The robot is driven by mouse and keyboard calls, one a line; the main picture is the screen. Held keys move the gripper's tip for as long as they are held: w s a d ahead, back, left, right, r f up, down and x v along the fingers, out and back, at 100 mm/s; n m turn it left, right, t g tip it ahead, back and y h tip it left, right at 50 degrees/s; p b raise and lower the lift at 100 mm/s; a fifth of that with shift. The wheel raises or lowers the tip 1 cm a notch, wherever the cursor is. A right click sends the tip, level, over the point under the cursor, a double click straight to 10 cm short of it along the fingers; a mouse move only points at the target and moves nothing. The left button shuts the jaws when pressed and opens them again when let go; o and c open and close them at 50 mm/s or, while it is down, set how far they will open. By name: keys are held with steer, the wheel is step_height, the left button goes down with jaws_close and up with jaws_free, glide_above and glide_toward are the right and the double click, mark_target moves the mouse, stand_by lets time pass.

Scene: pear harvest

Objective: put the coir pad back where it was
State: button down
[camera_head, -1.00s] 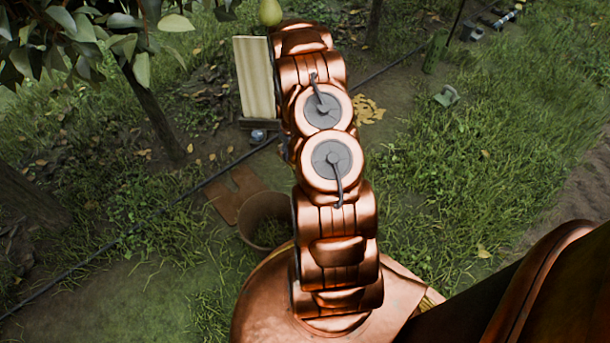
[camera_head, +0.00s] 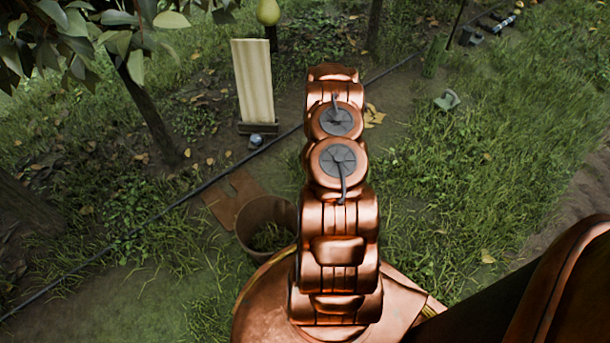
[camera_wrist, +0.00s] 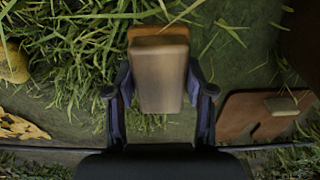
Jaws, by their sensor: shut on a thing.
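My gripper (camera_wrist: 160,91) shows in the wrist view, its two dark fingers on either side of a brown block-like pad (camera_wrist: 158,62), which I take to be the coir pad. It is shut on the pad. The pad's broad tan face is towards the camera, with an orange-brown edge at its far end. Grass and bare ground lie beyond it. In the head view my arm hides the gripper and the pad.
A flat brown board (camera_head: 232,196) lies beside a round pot (camera_head: 266,222); the board shows in the wrist view (camera_wrist: 240,112) with a small pale block (camera_wrist: 281,105). A pale upright panel (camera_head: 252,80) stands behind. A dark hose (camera_head: 215,180) crosses the ground. A green can (camera_head: 447,100) sits right.

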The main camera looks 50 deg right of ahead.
steer(key=w+d+b, duration=0.1)
steer(key=w, duration=0.2)
steer(key=w+d+b, duration=0.1)
steer(key=w+d, duration=0.1)
steer(key=w, duration=0.2)
steer(key=w+d+f+b, duration=0.1)
steer(key=w+b, duration=0.1)
steer(key=w, duration=0.1)
steer(key=shift+w+d+f, duration=0.1)
steer(key=shift+w+d, duration=0.2)
steer(key=shift+d, duration=0.1)
steer(key=shift+f+b, duration=1)
steer(key=shift+f, duration=0.7)
steer(key=shift+a+f, duration=0.1)
steer(key=shift+f, duration=0.05)
steer(key=shift+c, duration=2.1)
jaws_free()
